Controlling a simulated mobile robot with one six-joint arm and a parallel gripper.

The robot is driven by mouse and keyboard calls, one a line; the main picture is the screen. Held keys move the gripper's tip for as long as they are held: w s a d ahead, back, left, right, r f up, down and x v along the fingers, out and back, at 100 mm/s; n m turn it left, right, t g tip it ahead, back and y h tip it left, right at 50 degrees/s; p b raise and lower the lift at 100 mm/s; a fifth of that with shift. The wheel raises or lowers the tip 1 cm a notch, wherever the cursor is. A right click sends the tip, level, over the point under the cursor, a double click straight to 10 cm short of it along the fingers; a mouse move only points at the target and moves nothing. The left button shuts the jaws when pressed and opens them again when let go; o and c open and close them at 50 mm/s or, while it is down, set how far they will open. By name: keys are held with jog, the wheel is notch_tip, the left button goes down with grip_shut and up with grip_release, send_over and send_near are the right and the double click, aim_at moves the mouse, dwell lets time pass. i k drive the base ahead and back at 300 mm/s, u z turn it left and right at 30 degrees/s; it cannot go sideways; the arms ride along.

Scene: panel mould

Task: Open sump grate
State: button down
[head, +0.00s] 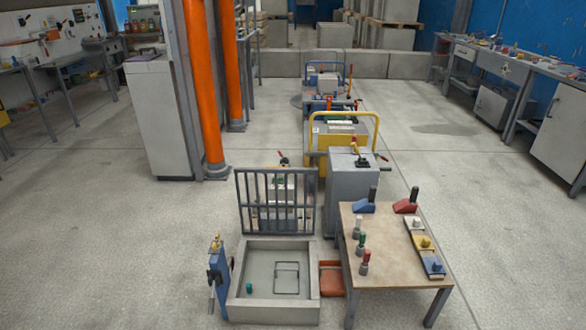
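The sump grate (277,172), a dark barred frame, stands upright along the back edge of the sump (236,313), a square pale concrete basin in the lower middle of the head view. The basin is uncovered, and its floor shows. A thin dark wire frame (287,262) and a small green object (248,289) are inside the basin. My gripper is not in view.
A blue post (221,272) with levers stands left of the basin. A wooden table (385,266) with pegs and coloured blocks stands right, with a red-orange box (331,281) between. A grey cabinet (352,195) stands behind. Open floor lies left.

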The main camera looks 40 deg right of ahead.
aim_at(284, 170)
jog(key=i, duration=0.9)
jog(key=u, duration=0.05)
